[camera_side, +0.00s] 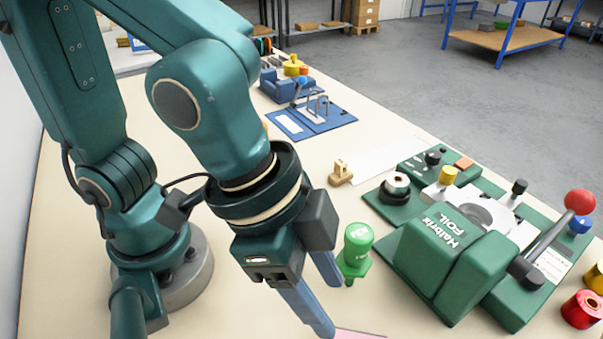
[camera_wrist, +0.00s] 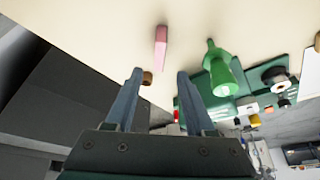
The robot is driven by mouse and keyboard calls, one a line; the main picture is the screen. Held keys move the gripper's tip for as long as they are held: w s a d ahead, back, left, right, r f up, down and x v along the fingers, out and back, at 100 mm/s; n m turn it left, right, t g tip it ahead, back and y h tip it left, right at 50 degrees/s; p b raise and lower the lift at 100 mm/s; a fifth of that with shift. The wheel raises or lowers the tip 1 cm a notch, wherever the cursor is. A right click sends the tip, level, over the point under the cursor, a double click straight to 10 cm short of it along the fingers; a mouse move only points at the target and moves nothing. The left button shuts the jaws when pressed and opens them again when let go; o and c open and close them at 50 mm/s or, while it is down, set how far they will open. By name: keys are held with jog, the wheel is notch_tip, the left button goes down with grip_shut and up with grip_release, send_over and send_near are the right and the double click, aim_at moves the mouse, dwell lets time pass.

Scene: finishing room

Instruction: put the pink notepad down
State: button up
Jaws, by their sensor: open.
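The pink notepad (camera_side: 357,335) shows only as a thin flat sliver on the cream table at the bottom edge of the side view; the rest is cut off. In the wrist view the notepad (camera_wrist: 161,44) is a narrow pink strip lying beyond my fingertips, in line with the gap between them. My gripper (camera_side: 334,308) has its two blue fingers apart, with nothing held between them. In the wrist view the open gripper (camera_wrist: 160,73) points towards the notepad. I cannot tell whether the fingertips touch it.
A green pen-marked stand-up piece (camera_side: 357,250) stands right beside my fingers. The green foil machine (camera_side: 455,265) with a red-knobbed lever (camera_side: 580,202) fills the right.

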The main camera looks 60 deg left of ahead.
jog(key=w+a+r+n+t+y, duration=0.1)
jog(key=a+n, duration=0.3)
jog(key=a, duration=0.5)
jog(key=a+r+n+t+y, duration=0.1)
jog(key=a+r+n+y, duration=0.1)
jog(key=a+n, duration=0.3)
jog(key=a, duration=0.4)
jog(key=shift+w+r, duration=0.35)
jog(key=shift+w, duration=0.05)
